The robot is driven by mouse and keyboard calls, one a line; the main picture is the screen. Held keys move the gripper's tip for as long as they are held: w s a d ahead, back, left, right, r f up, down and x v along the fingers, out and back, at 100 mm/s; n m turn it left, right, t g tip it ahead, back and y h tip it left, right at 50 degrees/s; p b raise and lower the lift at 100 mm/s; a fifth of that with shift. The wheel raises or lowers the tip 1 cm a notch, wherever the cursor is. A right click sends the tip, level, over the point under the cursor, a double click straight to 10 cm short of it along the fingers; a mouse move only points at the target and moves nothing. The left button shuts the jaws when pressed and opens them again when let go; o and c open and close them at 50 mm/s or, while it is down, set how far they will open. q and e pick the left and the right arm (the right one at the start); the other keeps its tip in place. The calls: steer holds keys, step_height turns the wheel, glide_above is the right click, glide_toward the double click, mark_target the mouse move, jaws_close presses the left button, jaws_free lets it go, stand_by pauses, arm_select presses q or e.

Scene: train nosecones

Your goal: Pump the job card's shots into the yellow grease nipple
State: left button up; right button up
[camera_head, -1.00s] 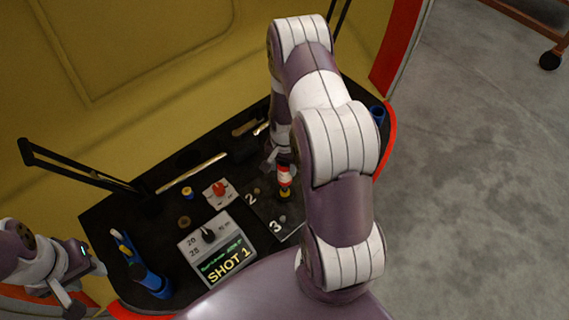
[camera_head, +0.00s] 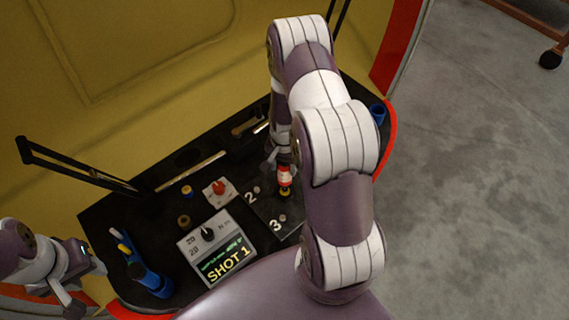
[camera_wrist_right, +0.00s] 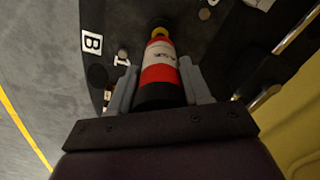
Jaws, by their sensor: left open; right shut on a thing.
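My right gripper (camera_wrist_right: 158,88) is shut on a red and black canister-like tool with a white label (camera_wrist_right: 160,68), which also shows in the head view (camera_head: 284,176). A yellow part (camera_wrist_right: 159,33) shows at the tool's far end; I cannot tell whether it is the tool's tip or the yellow nipple under it. The tool's end is over a dark plate marked 2 and 3 (camera_head: 267,211) with small grey studs. My left gripper (camera_head: 86,287) is open and empty at the lower left.
A blue holder with pens (camera_head: 150,280) is at the front left, and a blue cup (camera_head: 377,113) at the right. A black bar (camera_head: 80,168) crosses the left.

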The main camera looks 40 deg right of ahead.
steer(key=shift+f, duration=0.1)
step_height(320, 180, up, 6)
steer(key=p, duration=0.4)
steer(key=shift+f+p, duration=0.2)
steer(key=shift+p, duration=0.15)
steer(key=shift+f, duration=0.15)
